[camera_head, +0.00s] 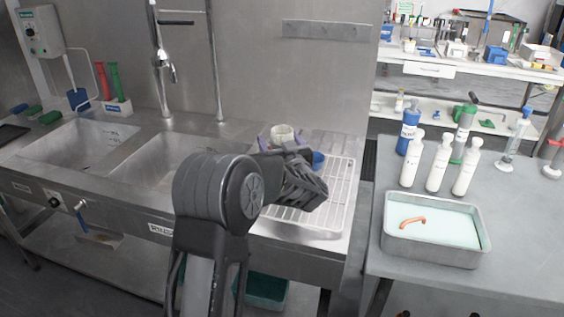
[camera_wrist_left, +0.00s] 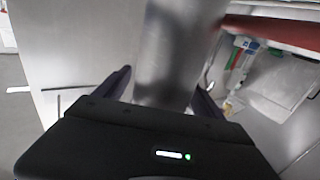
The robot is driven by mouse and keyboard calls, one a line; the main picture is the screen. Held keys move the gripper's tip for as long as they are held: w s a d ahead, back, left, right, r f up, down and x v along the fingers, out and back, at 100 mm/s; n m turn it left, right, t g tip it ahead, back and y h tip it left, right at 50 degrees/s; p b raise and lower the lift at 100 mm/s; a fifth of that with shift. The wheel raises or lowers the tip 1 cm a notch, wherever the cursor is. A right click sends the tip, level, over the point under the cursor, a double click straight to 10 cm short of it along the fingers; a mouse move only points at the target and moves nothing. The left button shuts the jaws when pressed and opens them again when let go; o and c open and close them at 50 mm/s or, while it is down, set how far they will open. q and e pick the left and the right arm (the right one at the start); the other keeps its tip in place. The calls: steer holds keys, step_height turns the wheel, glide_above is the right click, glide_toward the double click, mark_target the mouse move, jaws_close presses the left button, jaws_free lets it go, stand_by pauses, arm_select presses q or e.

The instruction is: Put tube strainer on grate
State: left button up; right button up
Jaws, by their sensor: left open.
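A pale, cup-like tube, which looks like the tube strainer (camera_head: 283,133), is at the back of the grate (camera_head: 336,212), a white wire rack on the drainboard right of the sinks. My left gripper (camera_head: 282,139) reaches over the rack, its purple fingers open on either side of the tube. In the left wrist view a blurred metallic cylinder (camera_wrist_left: 172,50), probably the strainer, stands between the open fingers (camera_wrist_left: 163,88). I cannot tell whether it touches the rack, as my wrist hides its lower part. My right gripper is not in view.
A blue object (camera_head: 318,159) is on the rack just right of my gripper. Two sink basins (camera_head: 80,143) lie left. A grey table at right holds a metal tray (camera_head: 432,257) and white bottles (camera_head: 438,165). The front right of the rack is clear.

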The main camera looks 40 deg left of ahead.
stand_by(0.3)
arm_select(q)
jaws_close()
stand_by(0.7)
